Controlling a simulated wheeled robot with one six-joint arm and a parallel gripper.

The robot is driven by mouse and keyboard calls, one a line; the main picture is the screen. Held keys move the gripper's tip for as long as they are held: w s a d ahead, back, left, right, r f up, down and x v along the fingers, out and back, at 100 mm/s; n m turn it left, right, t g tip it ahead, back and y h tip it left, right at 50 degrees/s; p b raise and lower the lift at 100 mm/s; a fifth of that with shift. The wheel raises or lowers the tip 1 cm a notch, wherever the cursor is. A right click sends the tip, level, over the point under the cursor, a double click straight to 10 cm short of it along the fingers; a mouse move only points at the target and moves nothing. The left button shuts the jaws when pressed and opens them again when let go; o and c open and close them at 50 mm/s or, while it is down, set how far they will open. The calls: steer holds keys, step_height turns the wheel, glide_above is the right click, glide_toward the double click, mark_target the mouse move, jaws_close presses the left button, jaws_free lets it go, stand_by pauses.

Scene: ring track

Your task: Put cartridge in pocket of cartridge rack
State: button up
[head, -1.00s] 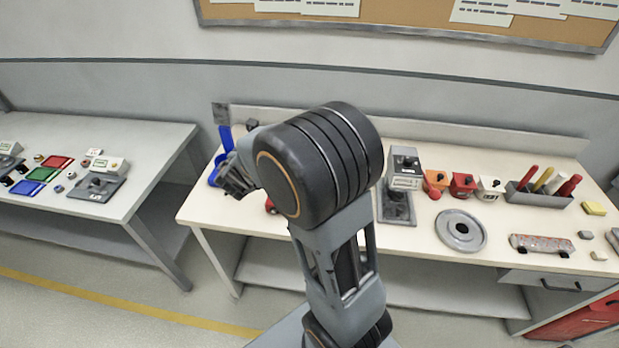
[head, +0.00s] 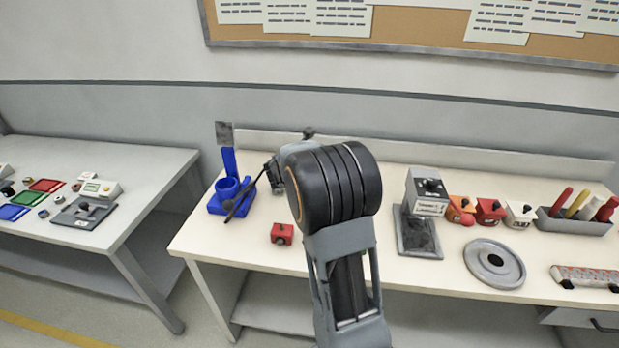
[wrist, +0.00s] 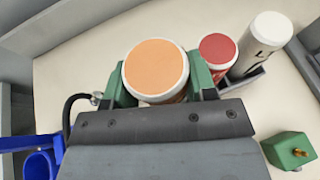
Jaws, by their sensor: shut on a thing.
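In the wrist view my gripper (wrist: 160,84) has its green fingers shut on a round cartridge (wrist: 155,65) with an orange top and a white rim. Beyond it is a grey rack (wrist: 246,81) with a red-topped cylinder (wrist: 217,49) and a white cylinder (wrist: 264,40) marked with a letter. In the head view my gripper (head: 246,192) is at the left of the bench, beside the blue stand (head: 228,165); the cartridge cannot be made out there. A grey rack (head: 572,226) with red, yellow and white cylinders stands at the right.
A red block (head: 282,234) lies near the bench's front edge. A grey device (head: 427,190), small orange, red and white boxes, and a grey ring (head: 494,263) occupy the right half. A green block (wrist: 290,150) and blue part (wrist: 40,160) show in the wrist view.

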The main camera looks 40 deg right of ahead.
steer(key=f+b, duration=0.1)
steer(key=w+d+f+b, duration=0.1)
steer(key=f, duration=0.1)
steer(key=f+b, duration=0.2)
steer(key=shift+w+d+f, duration=0.25)
steer(key=shift+w+d, duration=0.05)
steer(key=shift+d, duration=0.1)
steer(key=shift+s+f, duration=0.1)
steer(key=shift+f, duration=0.1)
steer(key=shift+a+r, duration=0.1)
steer(key=shift+a, duration=0.1)
steer(key=shift+f, duration=0.2)
steer(key=o, duration=0.7)
